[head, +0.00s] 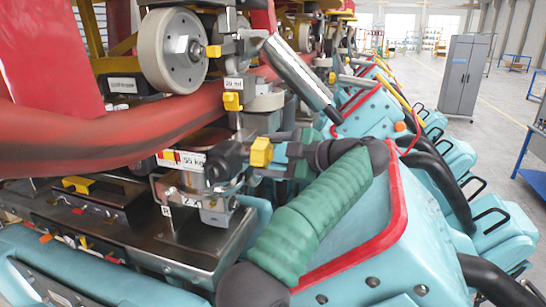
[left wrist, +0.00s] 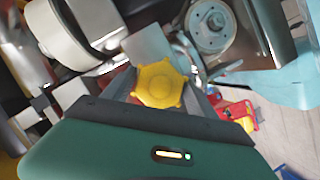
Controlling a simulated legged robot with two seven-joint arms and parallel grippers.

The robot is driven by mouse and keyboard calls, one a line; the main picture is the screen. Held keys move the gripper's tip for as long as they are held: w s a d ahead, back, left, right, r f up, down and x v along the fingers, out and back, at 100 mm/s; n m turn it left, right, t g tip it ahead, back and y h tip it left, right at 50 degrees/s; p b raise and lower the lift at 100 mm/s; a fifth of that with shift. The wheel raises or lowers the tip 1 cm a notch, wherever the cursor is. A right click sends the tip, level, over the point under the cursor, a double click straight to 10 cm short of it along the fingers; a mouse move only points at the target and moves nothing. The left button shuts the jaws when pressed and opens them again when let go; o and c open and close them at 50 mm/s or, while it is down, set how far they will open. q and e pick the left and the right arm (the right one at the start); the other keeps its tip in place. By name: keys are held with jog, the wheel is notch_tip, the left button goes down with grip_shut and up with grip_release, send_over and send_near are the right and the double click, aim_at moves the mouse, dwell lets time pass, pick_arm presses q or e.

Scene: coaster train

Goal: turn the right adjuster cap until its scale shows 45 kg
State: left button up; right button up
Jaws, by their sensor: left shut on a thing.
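A yellow lobed adjuster cap (head: 261,151) sits at the right side of the mechanism, beside a dark round housing. The cap also shows face-on in the left wrist view (left wrist: 160,85), between the two fingers. My left gripper (head: 275,148) reaches in from the right side of the cap and is shut on it; its fingers are partly hidden in the head view. A white scale label (head: 190,160) with a red end lies to the left of the cap and seems to read 55 kg. My right gripper is not in view.
A second yellow cap (head: 232,101) sits higher, under a label (head: 234,84) that seems to read 20 kg. A large pale wheel (head: 172,50) and a thick red rail (head: 110,135) crowd the left. Teal train cars (head: 365,225) stand close on the right.

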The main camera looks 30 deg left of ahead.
pick_arm(q)
jog(key=shift+a+n+b, duration=0.2)
jog(key=shift+n+b, duration=0.1)
jog(key=shift+b, duration=0.3)
jog(key=n+t+y+b, duration=0.1)
jog(key=n+b, duration=0.2)
jog(key=b, duration=0.2)
jog(key=n+t+y+b, duration=0.1)
jog(key=n+y+b, duration=0.1)
jog(key=n+b, duration=0.2)
jog(key=shift+s+f+b, duration=0.1)
jog(key=shift+b, duration=0.45)
jog(key=n+y+b, duration=0.1)
jog(key=n, duration=0.1)
jog(key=shift+n+b, duration=0.35)
jog(key=shift+n, duration=0.05)
jog(key=shift+r+n+g+y+b, duration=0.25)
jog(key=shift+n+g+y+b, duration=0.2)
jog(key=shift+n, duration=0.85)
jog(key=shift+r+n+y, duration=0.1)
jog(key=shift+n+y, duration=0.15)
jog(key=shift+n, duration=0.05)
